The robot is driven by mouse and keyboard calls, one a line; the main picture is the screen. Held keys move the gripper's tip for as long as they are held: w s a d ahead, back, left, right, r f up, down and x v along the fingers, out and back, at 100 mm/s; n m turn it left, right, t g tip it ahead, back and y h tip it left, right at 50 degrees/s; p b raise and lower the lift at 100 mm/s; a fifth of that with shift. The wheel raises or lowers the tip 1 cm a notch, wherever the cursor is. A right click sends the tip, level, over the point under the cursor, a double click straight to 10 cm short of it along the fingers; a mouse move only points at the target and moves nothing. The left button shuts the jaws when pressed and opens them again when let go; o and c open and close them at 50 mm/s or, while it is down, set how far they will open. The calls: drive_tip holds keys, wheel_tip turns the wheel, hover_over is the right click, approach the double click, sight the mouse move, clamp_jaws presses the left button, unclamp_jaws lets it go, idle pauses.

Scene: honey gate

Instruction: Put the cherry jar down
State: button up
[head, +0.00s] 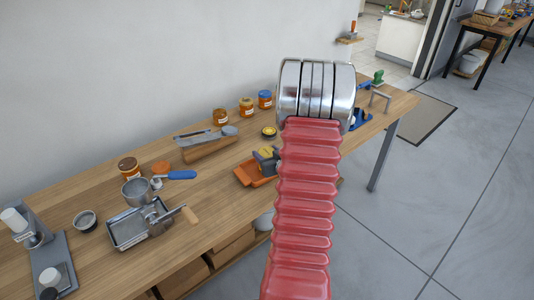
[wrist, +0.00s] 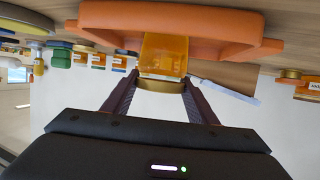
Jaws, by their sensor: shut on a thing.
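My gripper (wrist: 159,80) is shut on a jar (wrist: 163,50) with clear amber-orange contents and a gold lid (wrist: 160,86). The wrist picture is upside down, with the jar between the two dark fingers. The jar overlaps an orange tray (wrist: 215,27) in that view; I cannot tell whether it touches it. In the head view the orange tray (head: 243,173) is on the wooden bench, partly behind my red arm. The held jar cannot be made out there. I see no clear cherry marking on the jar.
Three jars (head: 246,107) stand along the wall side of the bench (head: 90,196). A brown-lidded jar (head: 129,168), a metal tray (head: 128,234), a blue-handled tool (head: 181,174) and a grey tool on a wooden block (head: 207,150) occupy the left part. Small bare patches lie between them.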

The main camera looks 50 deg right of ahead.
drive_tip(key=o, duration=1.5)
drive_tip(key=v, duration=1.2)
drive_tip(key=shift+r, duration=0.1)
